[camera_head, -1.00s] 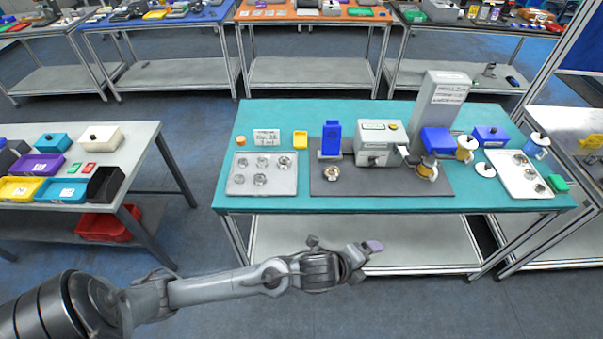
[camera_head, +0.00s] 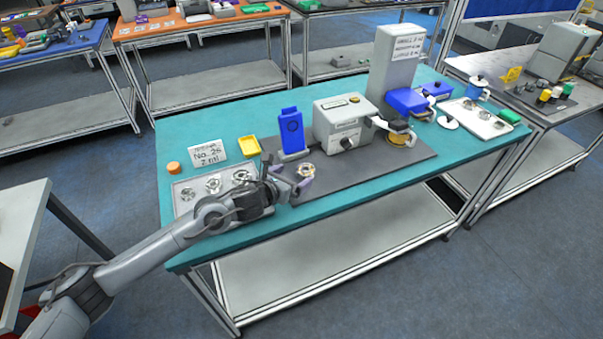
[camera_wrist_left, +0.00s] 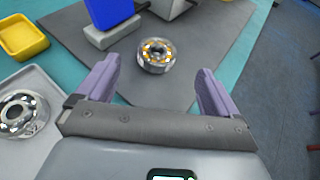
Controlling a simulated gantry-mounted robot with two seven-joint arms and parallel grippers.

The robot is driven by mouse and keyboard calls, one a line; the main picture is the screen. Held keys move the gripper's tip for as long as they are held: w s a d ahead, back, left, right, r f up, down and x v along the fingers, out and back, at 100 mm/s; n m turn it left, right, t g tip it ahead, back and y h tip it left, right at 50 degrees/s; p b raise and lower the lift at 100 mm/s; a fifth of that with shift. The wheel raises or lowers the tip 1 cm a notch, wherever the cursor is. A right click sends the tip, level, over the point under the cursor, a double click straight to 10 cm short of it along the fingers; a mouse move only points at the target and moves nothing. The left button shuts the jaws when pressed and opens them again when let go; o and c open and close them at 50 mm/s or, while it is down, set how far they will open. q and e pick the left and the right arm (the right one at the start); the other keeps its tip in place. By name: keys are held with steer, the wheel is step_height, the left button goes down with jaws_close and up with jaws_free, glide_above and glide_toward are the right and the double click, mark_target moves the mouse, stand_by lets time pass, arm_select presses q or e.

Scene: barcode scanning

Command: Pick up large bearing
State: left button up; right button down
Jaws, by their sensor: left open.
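A metal bearing with an orange-gold cage (camera_head: 306,170) lies on the dark grey mat, near its front left part. In the left wrist view this bearing (camera_wrist_left: 156,55) sits ahead of and between my fingers, apart from them. My left gripper (camera_head: 291,190) is open and empty just in front of it; its two purple fingers (camera_wrist_left: 155,85) are spread wide. More bearings lie on the light grey tray (camera_head: 178,207) at the left, partly hidden by my arm. One tray bearing (camera_wrist_left: 23,112) shows in the wrist view. My right gripper is not in view.
A blue stand (camera_head: 291,135) stands just behind the bearing, with a grey machine (camera_head: 342,122) to its right. A yellow bin (camera_head: 249,146) and a white label card (camera_head: 208,152) are behind the tray. The mat's front right part is clear.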

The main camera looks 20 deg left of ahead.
mark_target(304, 172)
arm_select(q)
steer(key=shift+w+d+f, duration=0.2)
steer(key=shift+w+d, duration=0.05)
steer(key=shift+w, duration=0.35)
steer(key=shift+w+f, duration=0.55)
steer(key=shift+w, duration=0.2)
steer(key=shift+f+b+x, duration=0.25)
steer(key=shift+b+x, duration=0.35)
steer(key=shift+x, duration=1.55)
steer(key=shift+a, duration=0.15)
steer(key=shift+s, duration=0.1)
steer(key=shift+r, duration=0.1)
steer(key=c, duration=1.3)
